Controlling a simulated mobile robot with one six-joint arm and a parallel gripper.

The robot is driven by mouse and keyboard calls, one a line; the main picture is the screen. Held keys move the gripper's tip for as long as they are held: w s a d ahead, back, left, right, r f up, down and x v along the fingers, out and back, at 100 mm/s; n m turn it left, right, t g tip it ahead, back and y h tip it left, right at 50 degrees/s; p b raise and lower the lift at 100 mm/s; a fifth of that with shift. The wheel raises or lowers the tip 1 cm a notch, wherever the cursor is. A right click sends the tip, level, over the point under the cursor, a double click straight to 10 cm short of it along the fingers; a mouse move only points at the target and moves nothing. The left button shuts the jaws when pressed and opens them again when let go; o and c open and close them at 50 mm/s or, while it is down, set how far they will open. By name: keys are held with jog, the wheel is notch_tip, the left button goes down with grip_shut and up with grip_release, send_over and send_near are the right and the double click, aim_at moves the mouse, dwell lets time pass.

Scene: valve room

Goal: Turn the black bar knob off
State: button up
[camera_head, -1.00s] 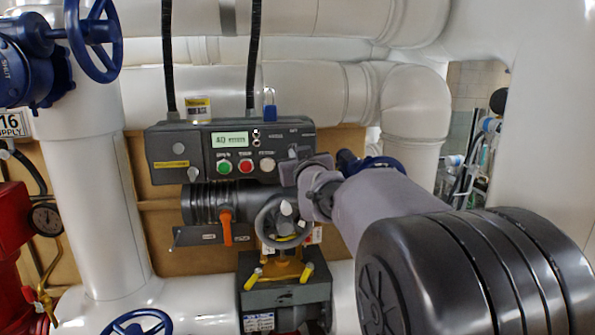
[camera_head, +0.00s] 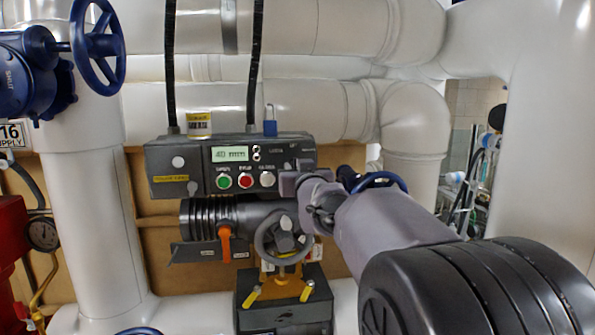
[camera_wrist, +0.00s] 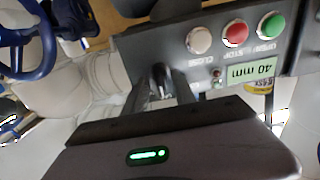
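A dark grey control box (camera_head: 160,160) with a green display and a row of buttons is mounted in front of the white pipes. In the wrist view a dark bar knob (camera_wrist: 161,76) shows on the box face, beside the white button. My gripper (camera_wrist: 158,92) has its two fingers apart, one on each side of this knob. Whether the fingers touch it I cannot tell. In the head view my gripper (camera_head: 291,184) is at the lower right of the box and hides most of the knob.
White (camera_head: 268,179), red (camera_head: 245,180) and green (camera_head: 223,182) buttons sit left of my gripper. Below are a grey handwheel (camera_head: 283,240) and an orange lever (camera_head: 225,245). A blue handwheel (camera_head: 380,182) is close behind my arm.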

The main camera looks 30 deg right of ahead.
jog(key=b+v, duration=0.1)
jog(key=v, duration=1.6)
jog(key=shift+s, duration=0.25)
jog(key=s+a+f+g+y+b, duration=0.2)
jog(key=s+a+f, duration=0.4)
jog(key=f, duration=0.5)
jog(key=s+a+f+g+y+b, duration=0.2)
jog(key=s+a+f+g+b, duration=0.2)
jog(key=s+f, duration=0.5)
jog(key=s+a+f+m+g+y+b, duration=0.1)
jog(key=s+a+f+g+y+b, duration=0.2)
jog(key=s+a+f, duration=0.5)
notch_tip(320, 180, down, 7)
jog(key=g+b, duration=0.1)
jog(key=g, duration=0.1)
jog(key=shift+a+f+g, duration=0.15)
jog(key=shift+f+g, duration=0.05)
jog(key=shift+g, duration=0.1)
jog(key=shift+s, duration=0.2)
